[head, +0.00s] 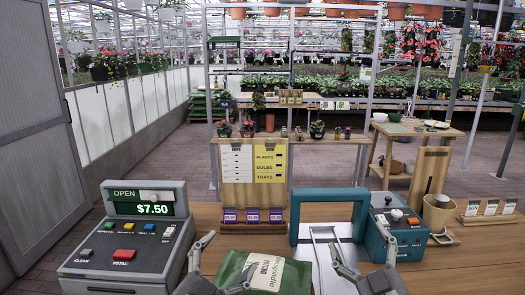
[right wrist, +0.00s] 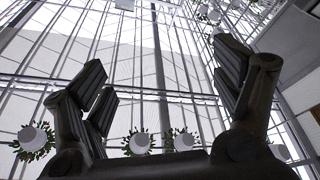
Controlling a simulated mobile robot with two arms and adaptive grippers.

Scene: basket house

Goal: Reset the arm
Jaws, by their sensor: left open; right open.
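My left gripper (head: 222,268) is low in the head view, between the cash register (head: 130,240) and a green bag with a cream label (head: 270,272). Its fingers are apart, with one against or in front of the bag's left side; contact cannot be told. My right gripper (head: 352,262) is in front of the teal-framed machine (head: 298,227), open, with nothing seen between its fingers. In the right wrist view the right gripper (right wrist: 165,100) points up at the glass roof, fingers wide apart and empty.
The wooden counter (head: 455,268) is bare at the right front. A teal box with buttons (head: 393,235), a wooden holder with a cup (head: 438,210) and small cards (head: 490,207) stand on it. Behind are a price sign (head: 254,164) and plant shelves. Hanging pots (right wrist: 32,137) show overhead.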

